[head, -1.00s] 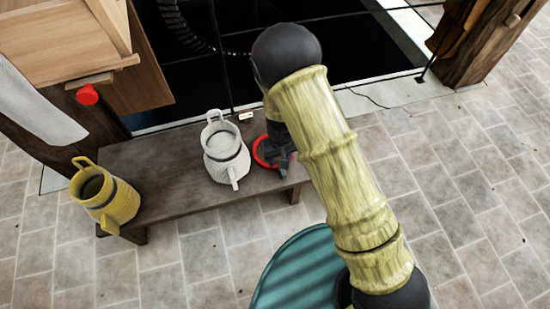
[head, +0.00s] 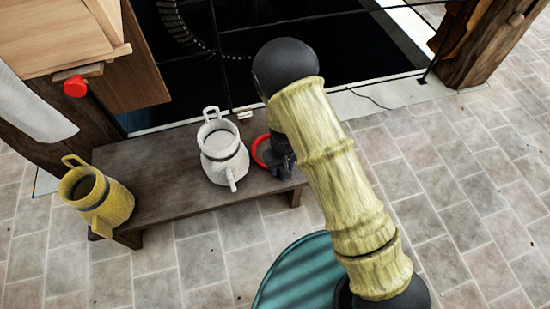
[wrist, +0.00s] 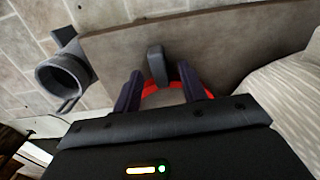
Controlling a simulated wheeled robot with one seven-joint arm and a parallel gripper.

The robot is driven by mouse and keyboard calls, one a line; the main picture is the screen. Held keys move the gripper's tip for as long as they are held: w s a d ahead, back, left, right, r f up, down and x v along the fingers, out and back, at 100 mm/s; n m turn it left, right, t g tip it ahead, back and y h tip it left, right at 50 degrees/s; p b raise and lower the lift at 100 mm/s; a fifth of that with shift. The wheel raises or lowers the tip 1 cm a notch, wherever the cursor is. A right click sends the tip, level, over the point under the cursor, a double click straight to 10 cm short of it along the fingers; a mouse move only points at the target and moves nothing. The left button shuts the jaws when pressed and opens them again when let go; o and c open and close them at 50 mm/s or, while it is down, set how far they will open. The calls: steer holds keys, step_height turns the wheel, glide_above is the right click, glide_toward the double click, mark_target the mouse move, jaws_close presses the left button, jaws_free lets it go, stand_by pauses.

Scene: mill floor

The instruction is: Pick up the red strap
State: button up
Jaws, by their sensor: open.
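The red strap (head: 261,151) lies as a loop at the right end of the dark wooden bench (head: 168,190), just right of the white jug (head: 222,158). My gripper (head: 283,166) is down at the strap in the head view, hiding its right side. In the wrist view, my gripper (wrist: 161,76) is open, with the red strap (wrist: 150,88) showing between and beside the fingers. A dark grey block (wrist: 155,62) stands between the fingertips; I cannot tell if it belongs to the strap.
A yellow jug (head: 97,200) stands at the bench's left end. A small white item (head: 245,115) lies behind the strap. A teal ribbed round top (head: 297,278) is in front. Tiled floor (head: 450,200) is clear to the right.

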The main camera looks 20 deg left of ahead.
stand_by(0.5)
jaws_close()
steer(key=shift+r, duration=0.1)
step_height(320, 180, up, 10)
steer(key=p, duration=0.5)
stand_by(0.4)
